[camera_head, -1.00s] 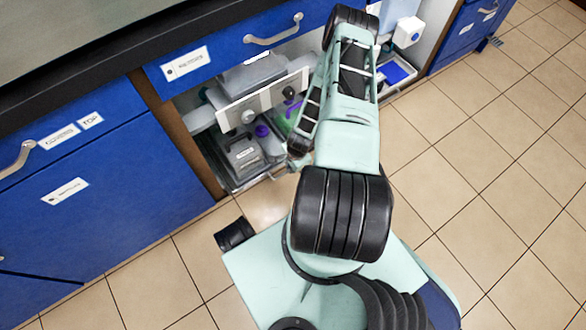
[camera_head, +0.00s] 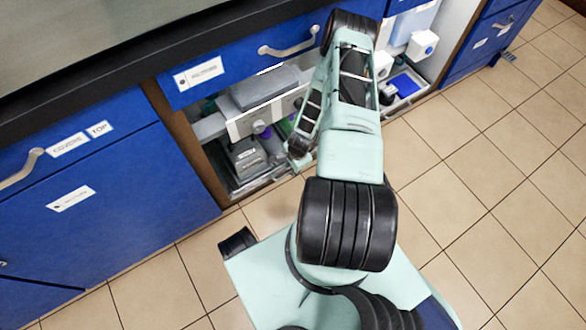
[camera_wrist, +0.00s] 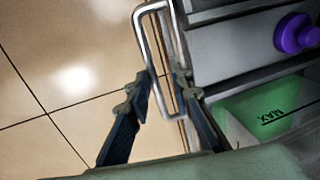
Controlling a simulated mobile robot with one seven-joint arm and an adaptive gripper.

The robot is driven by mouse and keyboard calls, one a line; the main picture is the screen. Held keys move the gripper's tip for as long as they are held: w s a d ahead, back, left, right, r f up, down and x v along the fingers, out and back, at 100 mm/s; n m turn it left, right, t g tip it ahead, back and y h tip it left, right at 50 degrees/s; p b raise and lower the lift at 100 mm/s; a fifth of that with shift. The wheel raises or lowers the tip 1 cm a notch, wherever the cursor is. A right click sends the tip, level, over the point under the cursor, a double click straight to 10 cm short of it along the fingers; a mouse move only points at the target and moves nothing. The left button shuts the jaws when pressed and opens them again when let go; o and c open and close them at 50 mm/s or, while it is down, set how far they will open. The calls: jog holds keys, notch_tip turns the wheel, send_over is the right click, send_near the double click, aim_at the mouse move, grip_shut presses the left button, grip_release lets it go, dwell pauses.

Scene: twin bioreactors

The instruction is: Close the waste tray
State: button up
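A metal loop handle (camera_wrist: 147,45) runs down the middle of the wrist view, beside a grey drawer-like front (camera_wrist: 240,40). My gripper (camera_wrist: 162,82) has its two fingers apart, one on each side of the handle; a close grip is not visible. In the head view, the low tray (camera_head: 255,187) with grey equipment lies in the open cabinet bay, partly hidden by my arm.
A blue drawer (camera_head: 235,62) with a handle hangs above the bay. Blue cabinet doors (camera_head: 90,230) stand at the left. A second bay at the right holds a white tray with a blue pad (camera_head: 408,84). The tiled floor (camera_head: 500,180) is free.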

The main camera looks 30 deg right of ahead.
jog(key=shift+o, duration=0.4)
jog(key=shift+s, duration=0.1)
jog(key=shift+r, duration=0.2)
notch_tip(320, 180, up, 11)
jog(key=s, duration=0.2)
jog(key=shift+r, duration=0.15)
jog(key=shift+s, duration=0.1)
